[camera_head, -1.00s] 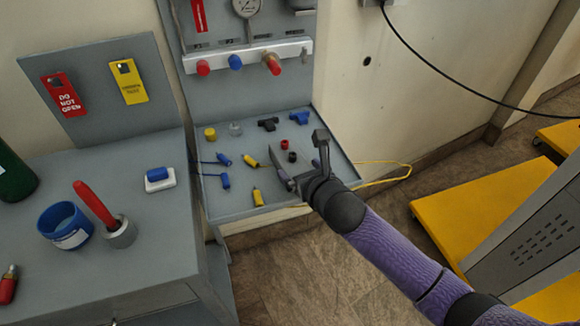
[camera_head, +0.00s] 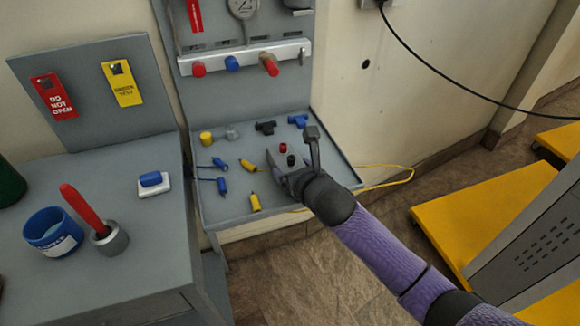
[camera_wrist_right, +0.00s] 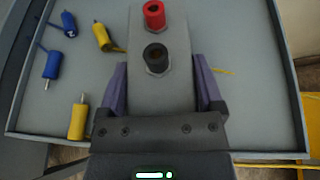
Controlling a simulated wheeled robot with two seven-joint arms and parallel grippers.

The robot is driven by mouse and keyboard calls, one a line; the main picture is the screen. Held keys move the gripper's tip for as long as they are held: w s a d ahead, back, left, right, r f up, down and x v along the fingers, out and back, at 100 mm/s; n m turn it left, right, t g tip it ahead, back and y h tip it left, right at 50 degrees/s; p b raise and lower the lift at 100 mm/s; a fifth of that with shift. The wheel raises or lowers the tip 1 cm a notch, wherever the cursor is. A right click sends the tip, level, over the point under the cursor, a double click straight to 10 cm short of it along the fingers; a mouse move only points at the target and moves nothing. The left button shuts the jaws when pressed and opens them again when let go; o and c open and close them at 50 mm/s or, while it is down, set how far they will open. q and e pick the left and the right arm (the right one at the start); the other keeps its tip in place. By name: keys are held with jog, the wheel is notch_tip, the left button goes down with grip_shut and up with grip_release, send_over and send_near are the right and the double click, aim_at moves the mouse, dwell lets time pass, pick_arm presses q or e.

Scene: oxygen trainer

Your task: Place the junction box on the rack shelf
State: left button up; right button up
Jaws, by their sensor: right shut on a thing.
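The junction box is a grey block with a red socket and a black socket on its top. In the wrist view the junction box (camera_wrist_right: 160,92) lies between the two purple fingers of my right gripper (camera_wrist_right: 160,90), which is shut on it. In the head view my right gripper (camera_head: 293,160) is over the right part of the grey rack shelf (camera_head: 235,202). The box (camera_head: 287,155) blends into the grey shelf there, and its sockets show between the fingers. I cannot tell whether its underside touches the shelf. My left gripper is not in view.
Blue and yellow plugs (camera_head: 249,165) lie on the shelf left of the gripper. A yellow cap (camera_head: 206,138), black fitting (camera_head: 265,127) and blue fitting (camera_head: 298,121) stand at its back. A yellow cable (camera_head: 385,182) leaves its right side. A grey bench (camera_head: 125,265) stands left.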

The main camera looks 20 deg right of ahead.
aim_at(294, 168)
pick_arm(q)
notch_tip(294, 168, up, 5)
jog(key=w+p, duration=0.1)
jog(key=p, duration=0.4)
pick_arm(e)
notch_tip(294, 168, up, 9)
jog(key=shift+r, duration=0.1)
jog(key=shift+m+h, duration=0.6)
jog(key=d+f+b, duration=0.1)
jog(key=d+b, duration=0.1)
jog(key=d+f+b, duration=0.1)
jog(key=d+f, duration=0.1)
jog(key=d, duration=0.1)
jog(key=d+f+b, duration=0.1)
jog(key=d+b, duration=0.1)
jog(key=shift+w+d+f+b, duration=0.15)
jog(key=shift+w+f+b, duration=0.15)
jog(key=shift+w, duration=0.1)
jog(key=shift+f, duration=0.15)
notch_tip(294, 168, down, 5)
jog(key=b, duration=0.3)
jog(key=shift+r, duration=0.45)
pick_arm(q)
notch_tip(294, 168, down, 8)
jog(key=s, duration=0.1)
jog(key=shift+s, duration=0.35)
